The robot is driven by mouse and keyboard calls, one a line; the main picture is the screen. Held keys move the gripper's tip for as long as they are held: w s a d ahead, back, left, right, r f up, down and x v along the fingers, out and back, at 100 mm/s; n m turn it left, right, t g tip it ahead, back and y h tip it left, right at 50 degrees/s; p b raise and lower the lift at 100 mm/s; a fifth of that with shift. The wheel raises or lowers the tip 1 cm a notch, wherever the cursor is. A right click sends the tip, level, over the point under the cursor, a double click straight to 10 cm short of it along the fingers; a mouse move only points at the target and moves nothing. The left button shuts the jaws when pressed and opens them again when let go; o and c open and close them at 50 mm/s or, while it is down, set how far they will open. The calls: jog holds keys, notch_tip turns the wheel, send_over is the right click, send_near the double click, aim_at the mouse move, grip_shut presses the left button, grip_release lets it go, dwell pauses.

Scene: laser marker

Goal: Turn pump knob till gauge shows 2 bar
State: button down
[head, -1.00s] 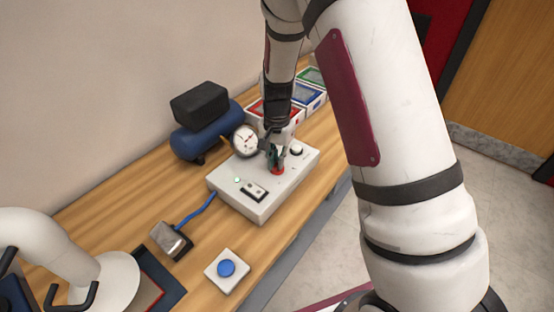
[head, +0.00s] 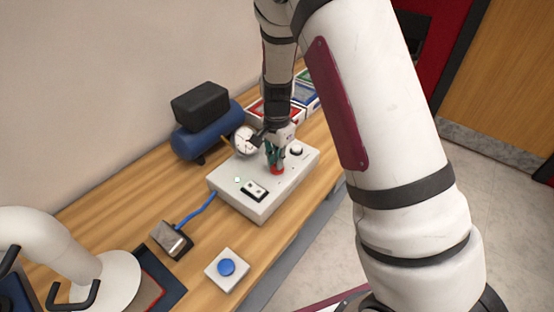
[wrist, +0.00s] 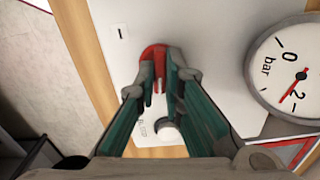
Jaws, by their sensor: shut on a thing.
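A red knob (head: 277,171) stands on top of a white box (head: 233,203) on the bench. My gripper (head: 274,163) points down with its green-lined fingers shut on this knob; the wrist view shows the red knob (wrist: 152,54) between the fingertips. A round white gauge (head: 244,141) stands at the box's back left, partly covered by my wrist in the head view. The wrist view shows the gauge (wrist: 287,72) with 0, 2 and "bar", cut by the right edge. Its red needle points close beside the 2; the exact reading is hard to tell.
A blue tank with a black block (head: 200,103) stands behind. A blue button (head: 226,267) and a grey pedal-like device (head: 171,239) lie in front. Bare wood (head: 125,208) is left of the box.

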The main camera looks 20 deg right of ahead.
jog(key=c, duration=1.7)
grip_release()
notch_tip(320, 180, up, 12)
jog(key=s+r+n+t+y, duration=0.1)
jog(key=s+r+n+t, duration=0.35)
jog(key=s+r, duration=0.95)
jog(key=s+r+n+t+h, duration=0.1)
jog(key=s+r+n, duration=0.3)
jog(key=s+n, duration=0.4)
jog(key=shift+s+d+r, duration=0.2)
jog(key=shift+s+d, duration=0.1)
jog(key=shift+s, duration=1.65)
